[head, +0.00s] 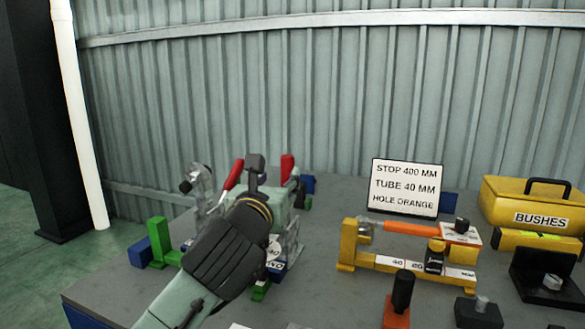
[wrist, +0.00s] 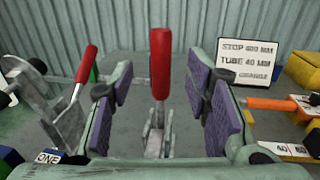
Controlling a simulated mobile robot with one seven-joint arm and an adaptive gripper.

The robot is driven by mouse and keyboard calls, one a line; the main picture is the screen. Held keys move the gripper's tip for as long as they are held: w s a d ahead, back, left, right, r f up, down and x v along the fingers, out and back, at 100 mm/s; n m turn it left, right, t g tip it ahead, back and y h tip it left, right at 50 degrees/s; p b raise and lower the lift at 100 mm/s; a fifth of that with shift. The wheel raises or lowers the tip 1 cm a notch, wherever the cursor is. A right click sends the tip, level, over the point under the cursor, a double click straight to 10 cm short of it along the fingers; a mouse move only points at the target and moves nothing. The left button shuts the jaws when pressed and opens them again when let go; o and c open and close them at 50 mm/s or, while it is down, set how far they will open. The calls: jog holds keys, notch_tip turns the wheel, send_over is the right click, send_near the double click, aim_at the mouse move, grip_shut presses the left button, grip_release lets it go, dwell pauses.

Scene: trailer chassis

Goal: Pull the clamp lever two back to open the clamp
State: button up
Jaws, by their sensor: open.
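Two clamp levers with red handles show. The left lever (wrist: 84,72) leans to the right above a label reading ONE (wrist: 48,156); its handle also shows in the head view (head: 233,173). The other lever (wrist: 160,64), apparently lever two, stands upright in the wrist view, its red tip also visible in the head view (head: 287,167). My gripper (wrist: 162,92) is open, with its purple-padded fingers on either side of this lever. Gaps show on both sides, so the fingers seem not to touch it. In the head view my gripper (head: 277,180) hides much of this clamp.
A yellow BUSHES box (head: 530,205) is at the right. Green and blue blocks (head: 157,242) flank the clamps. A corrugated wall (head: 330,110) rises behind the table.

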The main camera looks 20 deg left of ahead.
aim_at(286, 169)
jog(key=w, duration=0.3)
jog(key=w+p, duration=0.1)
jog(key=w, duration=0.1)
jog(key=w+a, duration=0.1)
jog(key=w, duration=0.2)
jog(key=shift+w, duration=0.35)
jog(key=shift+c, duration=0.5)
grip_shut()
